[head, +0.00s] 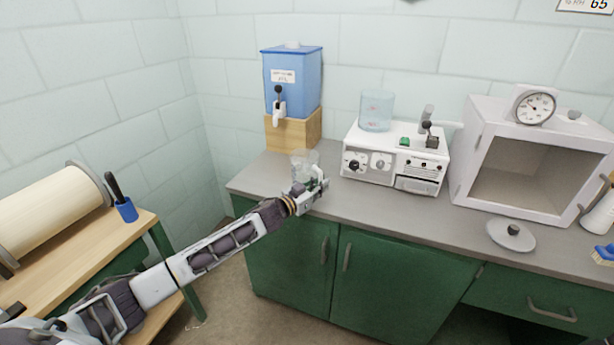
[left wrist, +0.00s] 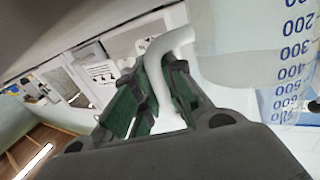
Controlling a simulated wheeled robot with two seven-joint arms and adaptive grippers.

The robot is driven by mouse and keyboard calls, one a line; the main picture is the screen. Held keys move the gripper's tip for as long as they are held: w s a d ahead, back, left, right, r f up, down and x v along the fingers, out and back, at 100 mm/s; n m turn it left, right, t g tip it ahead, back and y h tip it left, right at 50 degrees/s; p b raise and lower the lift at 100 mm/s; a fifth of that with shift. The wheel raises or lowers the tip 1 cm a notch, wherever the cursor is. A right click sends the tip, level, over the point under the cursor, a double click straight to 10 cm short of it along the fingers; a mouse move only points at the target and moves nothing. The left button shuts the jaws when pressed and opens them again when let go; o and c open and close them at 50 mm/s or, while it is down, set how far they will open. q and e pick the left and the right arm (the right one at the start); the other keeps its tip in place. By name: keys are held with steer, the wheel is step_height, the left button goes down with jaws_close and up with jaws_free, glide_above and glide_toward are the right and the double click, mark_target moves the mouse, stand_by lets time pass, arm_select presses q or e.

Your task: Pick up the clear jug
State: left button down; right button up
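The clear jug (head: 303,161) is at the left end of the grey counter, in front of the blue dispenser. My left gripper (head: 316,188) is at its near right side and partly covers it. In the left wrist view the jug (left wrist: 235,55) fills the upper right, with blue volume marks on its wall. Its pale handle (left wrist: 158,75) runs between the green-padded fingers of my left gripper (left wrist: 158,85), which look closed against it on both sides. I cannot tell whether the jug's base touches the counter. My right gripper is not in view.
The blue dispenser (head: 298,85) stands on a wooden block (head: 295,131) behind the jug. A white machine (head: 385,158) with a clear vessel (head: 376,110) is to the right, then an open white oven (head: 520,165). A lid (head: 511,235) lies before it. The counter's front edge (head: 400,231) is close.

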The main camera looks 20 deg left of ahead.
mark_target(321, 172)
arm_select(q)
steer(key=shift+r, duration=0.55)
steer(key=shift+r+p, duration=0.3)
steer(key=shift+r, duration=1.45)
steer(key=shift+r+p, duration=0.4)
steer(key=shift+r, duration=1.2)
steer(key=shift+r+p, duration=0.3)
steer(key=shift+r, duration=0.85)
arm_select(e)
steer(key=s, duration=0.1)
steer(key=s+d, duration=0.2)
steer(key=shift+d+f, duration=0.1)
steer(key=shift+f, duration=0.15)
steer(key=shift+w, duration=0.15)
arm_select(q)
steer(key=shift+r, duration=0.15)
